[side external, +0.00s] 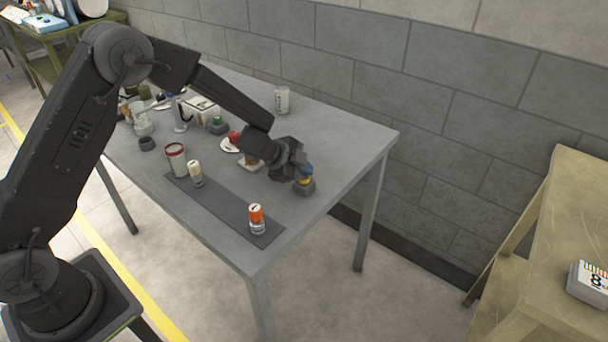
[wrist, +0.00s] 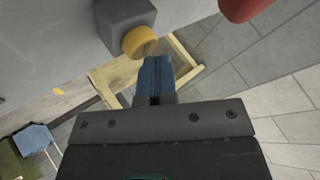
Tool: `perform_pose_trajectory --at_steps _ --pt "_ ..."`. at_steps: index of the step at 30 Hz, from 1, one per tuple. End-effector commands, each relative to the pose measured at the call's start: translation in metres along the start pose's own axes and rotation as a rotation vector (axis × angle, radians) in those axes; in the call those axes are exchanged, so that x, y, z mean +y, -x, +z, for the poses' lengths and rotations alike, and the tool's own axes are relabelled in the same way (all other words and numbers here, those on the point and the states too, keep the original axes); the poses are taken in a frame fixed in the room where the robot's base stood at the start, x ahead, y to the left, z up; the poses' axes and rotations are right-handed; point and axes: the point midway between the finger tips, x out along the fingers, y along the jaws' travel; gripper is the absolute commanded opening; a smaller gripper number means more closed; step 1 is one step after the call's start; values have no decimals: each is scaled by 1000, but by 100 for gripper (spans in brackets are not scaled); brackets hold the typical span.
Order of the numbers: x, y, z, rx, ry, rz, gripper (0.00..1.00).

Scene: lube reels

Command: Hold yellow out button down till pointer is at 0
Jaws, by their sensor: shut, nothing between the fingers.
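The yellow button (wrist: 140,41) sits on a small grey box (wrist: 127,19) in the wrist view. In the side view the yellow button (side external: 304,181) shows on its grey base (side external: 304,190), near the table's right side. My gripper (side external: 307,169) has its blue fingertips just above the button there. In the wrist view my gripper (wrist: 156,68) is shut and empty, with the fingertips close beside the button's lower right edge. I cannot tell whether they touch it.
The grey table (side external: 335,140) holds a dark mat (side external: 228,207) with an orange-topped container (side external: 257,218) near the front. A red-rimmed cup (side external: 176,160), a white cup (side external: 282,100) and a red knob (side external: 234,137) stand farther off. A red part (wrist: 243,7) shows in the wrist view.

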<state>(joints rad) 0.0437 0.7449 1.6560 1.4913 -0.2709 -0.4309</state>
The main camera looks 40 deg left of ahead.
Motion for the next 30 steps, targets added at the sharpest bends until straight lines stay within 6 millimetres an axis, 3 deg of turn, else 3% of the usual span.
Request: perform_pose_trajectory --at_steps 30 --pt "-9 12 -9 0 0 1 0"
